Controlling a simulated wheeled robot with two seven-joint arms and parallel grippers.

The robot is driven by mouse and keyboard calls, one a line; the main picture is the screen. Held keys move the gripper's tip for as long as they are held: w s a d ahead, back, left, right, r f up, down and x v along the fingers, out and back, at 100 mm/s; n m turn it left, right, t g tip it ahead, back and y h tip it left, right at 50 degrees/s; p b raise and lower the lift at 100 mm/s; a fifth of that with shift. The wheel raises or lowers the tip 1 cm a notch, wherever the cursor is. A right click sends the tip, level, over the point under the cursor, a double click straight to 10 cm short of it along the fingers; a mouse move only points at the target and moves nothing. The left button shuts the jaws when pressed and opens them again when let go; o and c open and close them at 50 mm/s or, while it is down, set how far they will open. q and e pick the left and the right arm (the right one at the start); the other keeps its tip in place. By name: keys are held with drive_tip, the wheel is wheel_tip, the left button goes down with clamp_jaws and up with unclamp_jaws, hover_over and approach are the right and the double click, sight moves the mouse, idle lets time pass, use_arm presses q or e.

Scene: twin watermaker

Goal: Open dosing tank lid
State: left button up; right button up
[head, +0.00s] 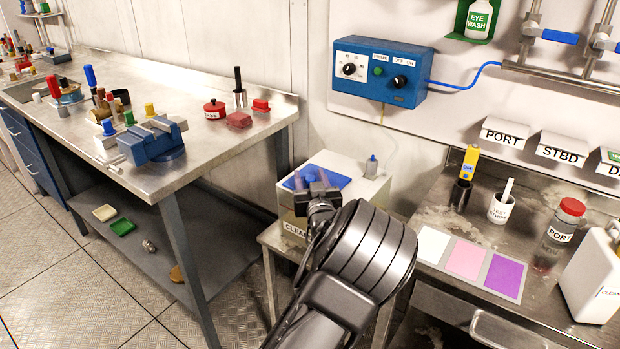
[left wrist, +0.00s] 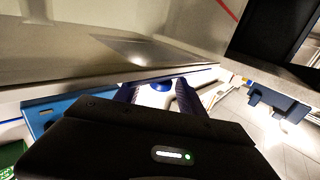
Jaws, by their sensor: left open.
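The dosing tank (head: 360,192) is a pale box on a small stand between the two benches. Its blue lid (head: 337,172) lies on top and looks shut. Its front label is partly covered by my arm. My left gripper (head: 312,180) is over the lid's near left part and hides some of it; contact cannot be told. In the left wrist view, the gripper's fingers (left wrist: 157,95) are apart, with a small blue shape and a white patch seen between them. My right gripper is out of view.
A small bottle (head: 371,167) stands at the tank's back right. A blue control box (head: 383,72) hangs on the wall above. The workbench (head: 215,155) with a blue vise is left. The right bench (head: 440,262) holds colour cards, a cup and a red-capped jar (head: 565,220).

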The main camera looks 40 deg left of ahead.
use_arm(q)
clamp_jaws()
idle(0.4)
idle(0.9)
